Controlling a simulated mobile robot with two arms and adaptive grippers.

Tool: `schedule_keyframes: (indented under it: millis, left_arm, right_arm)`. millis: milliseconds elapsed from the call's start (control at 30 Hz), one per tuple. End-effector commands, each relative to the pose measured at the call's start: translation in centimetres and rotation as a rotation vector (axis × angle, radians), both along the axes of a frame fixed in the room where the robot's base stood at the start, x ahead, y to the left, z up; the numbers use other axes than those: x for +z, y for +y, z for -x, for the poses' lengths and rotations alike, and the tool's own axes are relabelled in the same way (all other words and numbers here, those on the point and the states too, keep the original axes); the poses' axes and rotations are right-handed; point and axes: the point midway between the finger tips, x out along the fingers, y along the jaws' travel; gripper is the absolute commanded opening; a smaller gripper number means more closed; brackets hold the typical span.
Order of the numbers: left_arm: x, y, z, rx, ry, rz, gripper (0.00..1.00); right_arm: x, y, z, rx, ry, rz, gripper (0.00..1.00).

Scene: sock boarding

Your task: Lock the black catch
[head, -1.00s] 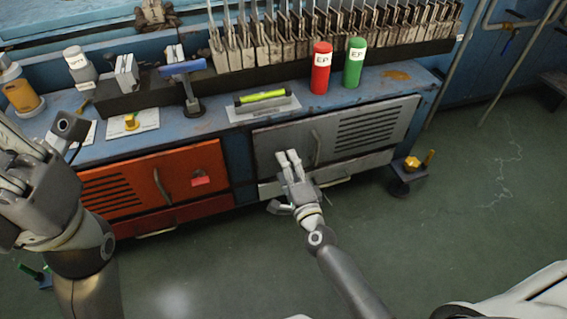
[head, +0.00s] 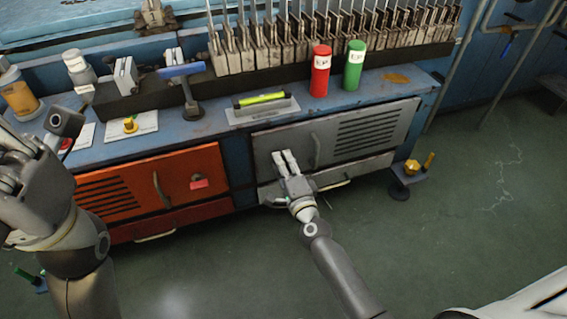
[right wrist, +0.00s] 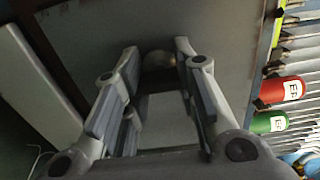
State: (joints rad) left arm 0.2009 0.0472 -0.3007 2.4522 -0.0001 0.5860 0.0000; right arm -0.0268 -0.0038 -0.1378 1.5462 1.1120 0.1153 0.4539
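The grey cabinet door (head: 355,140) is shut flush in the bench front, with a vertical handle (head: 315,150) and louvres. My right gripper (head: 285,157) is at the left part of this door. In the right wrist view, its fingers (right wrist: 158,68) stand apart, with a small round dull knob (right wrist: 158,60) between or just beyond the tips. I cannot tell whether they touch it. This knob may be the catch; its black colour does not show, and the gripper hides it in the head view. My left gripper (head: 22,150) is at the left edge, its fingers partly cut off.
A red cylinder (head: 320,75), a green cylinder (head: 354,68) and a level (head: 262,100) stand on the bench top. The floor in front is mostly clear.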

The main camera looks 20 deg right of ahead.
Motion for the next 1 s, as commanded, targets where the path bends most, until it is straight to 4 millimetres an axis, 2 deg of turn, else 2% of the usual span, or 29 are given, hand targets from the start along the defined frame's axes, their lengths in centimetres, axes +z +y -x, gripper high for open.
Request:
schedule_keyframes:
  millis: [133,667,1000]
  left_arm:
    - [-0.03,0.01,0.0,0.0,0.001,0.001,0.0]
    - [0.04,0.03,0.01,0.001,0.001,0.001,0.0]
    - [0.2,0.2,-0.19,-0.002,0.02,0.007,0.0]
  right_arm:
    - [0.03,-0.02,-0.08,0.0,0.0,0.0,0.0]
    - [0.25,-0.09,-0.25,-0.001,-0.004,0.008,0.0]
    - [0.52,-0.12,-0.29,-0.001,-0.009,0.149,0.0]
